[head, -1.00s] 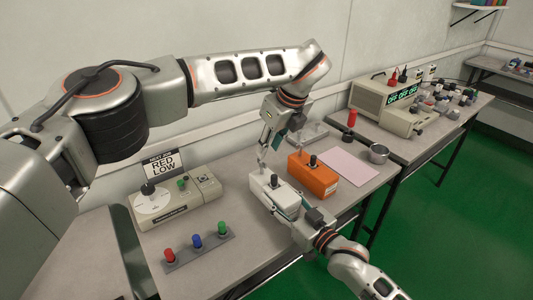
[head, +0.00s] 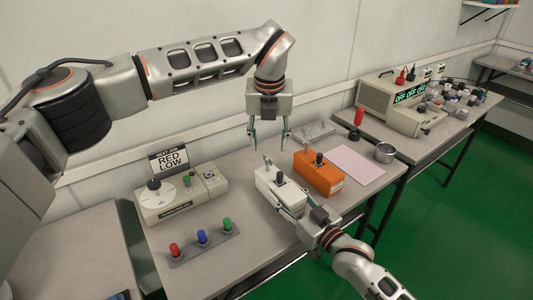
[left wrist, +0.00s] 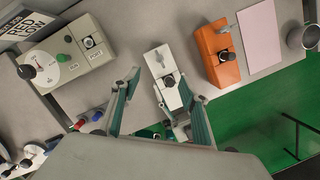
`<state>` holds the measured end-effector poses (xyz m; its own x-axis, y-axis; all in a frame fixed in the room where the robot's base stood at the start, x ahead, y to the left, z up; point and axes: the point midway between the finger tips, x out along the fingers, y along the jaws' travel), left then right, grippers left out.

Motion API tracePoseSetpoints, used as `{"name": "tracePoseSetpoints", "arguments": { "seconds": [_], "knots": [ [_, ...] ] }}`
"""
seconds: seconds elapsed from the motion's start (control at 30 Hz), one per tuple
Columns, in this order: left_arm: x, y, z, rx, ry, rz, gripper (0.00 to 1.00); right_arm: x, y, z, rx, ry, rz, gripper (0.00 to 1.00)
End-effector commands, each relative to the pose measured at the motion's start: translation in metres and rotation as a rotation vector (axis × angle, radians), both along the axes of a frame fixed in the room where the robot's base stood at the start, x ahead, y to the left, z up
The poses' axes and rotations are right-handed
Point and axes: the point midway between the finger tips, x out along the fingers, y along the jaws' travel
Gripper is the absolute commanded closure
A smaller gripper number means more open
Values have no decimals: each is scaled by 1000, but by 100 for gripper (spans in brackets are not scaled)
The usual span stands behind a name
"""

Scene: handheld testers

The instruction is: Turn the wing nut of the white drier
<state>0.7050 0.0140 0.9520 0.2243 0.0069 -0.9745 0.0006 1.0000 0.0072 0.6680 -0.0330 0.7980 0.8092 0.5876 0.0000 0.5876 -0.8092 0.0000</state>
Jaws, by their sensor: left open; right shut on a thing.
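The white drier (head: 274,195) is a small white box near the front of the table, with a black knob on top. Its small metal wing nut (left wrist: 159,57) stands at the far end of the top in the left wrist view. My left gripper (head: 269,140) is open and empty, pointing down above the drier's far end and apart from it. My right gripper (head: 296,206) is shut on the white drier at its near end, coming in from the lower right. Its fingers partly hide that end.
An orange box (head: 327,177) with a black knob stands just right of the drier. A dial tester (head: 196,204) and a strip of red, blue and green caps (head: 198,246) lie left. A pink sheet (head: 355,164) and metal cup (head: 384,152) lie right.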

Motion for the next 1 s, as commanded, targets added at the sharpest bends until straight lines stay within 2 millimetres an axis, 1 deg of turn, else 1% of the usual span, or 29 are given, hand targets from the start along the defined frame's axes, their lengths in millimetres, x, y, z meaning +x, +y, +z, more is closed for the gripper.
{"name": "tracePoseSetpoints", "arguments": {
  "seconds": [0.03,0.1,0.3,0.4,0.5,0.63,0.77,0.87,1.0],
  "knots": [
    [0,6,2,-15,7,-81,56,0,0,1,1,-1,0,76],
    [0,10,6,-33,3,-214,56,0,0,1,1,-1,0,76],
    [0,27,22,-73,-49,-563,56,0,0,0,1,-1,0,76],
    [0,34,31,-82,-84,-700,56,0,0,0,1,-1,0,76],
    [0,39,37,-84,-118,-800,56,0,0,0,1,-1,1,76],
    [0,43,42,-83,-144,-875,56,0,0,0,1,-1,1,76],
    [1,42,37,-83,-152,-898,56,0,0,0,1,-1,1,76],
    [4,38,26,-84,-150,-900,56,0,0,0,1,-1,1,76],
    [10,30,2,-84,-150,-898,56,0,0,0,1,-1,0,76]
  ]
}}
